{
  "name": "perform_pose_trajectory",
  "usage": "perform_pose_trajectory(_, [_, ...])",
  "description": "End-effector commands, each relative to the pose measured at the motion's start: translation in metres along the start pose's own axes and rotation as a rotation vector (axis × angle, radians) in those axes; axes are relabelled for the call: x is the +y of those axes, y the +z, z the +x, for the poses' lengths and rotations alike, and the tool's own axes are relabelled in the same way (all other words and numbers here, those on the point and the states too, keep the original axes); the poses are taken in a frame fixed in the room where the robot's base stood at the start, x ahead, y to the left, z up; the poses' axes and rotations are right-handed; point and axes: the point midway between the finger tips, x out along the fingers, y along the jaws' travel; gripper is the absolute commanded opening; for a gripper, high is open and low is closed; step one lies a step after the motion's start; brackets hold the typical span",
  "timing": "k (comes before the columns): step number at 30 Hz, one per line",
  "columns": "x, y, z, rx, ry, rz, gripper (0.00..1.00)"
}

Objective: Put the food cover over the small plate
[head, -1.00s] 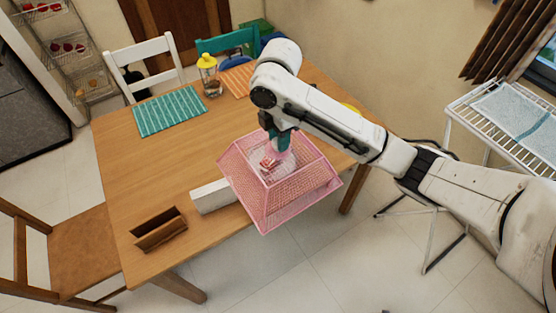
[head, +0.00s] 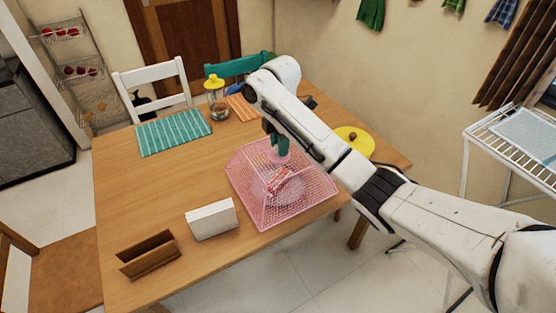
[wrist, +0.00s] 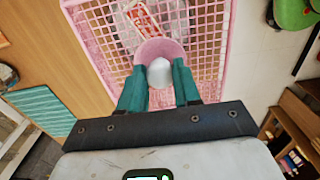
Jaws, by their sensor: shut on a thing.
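The food cover (head: 243,188) is a pink mesh box with sloping sides, upright near the table's front right edge. My gripper (head: 278,150) is above it, with teal fingers shut on the pink knob at its top. In the wrist view the fingers (wrist: 160,88) stand on both sides of that knob (wrist: 158,50), above the pink mesh (wrist: 208,28). The small plate (head: 268,188) shows through the mesh, with a red and white item on it. The plate appears inside the cover's outline. I cannot tell whether the cover's rim touches the table.
A white block-like holder (head: 211,220) stands close left of the cover, and a brown holder (head: 149,254) is further left. A yellow lid-like disc (head: 355,138) is behind my arm. A teal striped mat (head: 174,132) and yellow-topped jar (head: 216,98) are at the back.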

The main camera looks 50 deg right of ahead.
Motion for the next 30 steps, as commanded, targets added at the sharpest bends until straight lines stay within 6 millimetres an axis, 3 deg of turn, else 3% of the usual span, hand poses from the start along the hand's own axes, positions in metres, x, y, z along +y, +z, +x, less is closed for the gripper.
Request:
perform_pose_trajectory(10, [0.019, 0.006, 0.021, -0.001, 0.001, 0.001, 0.00])
perform_pose_trajectory(18, [0.019, 0.006, 0.050, -0.002, 0.001, 0.000, 0.00])
perform_pose_trajectory(30, [0.019, 0.005, 0.056, 0.000, 0.002, 0.000, 0.00])
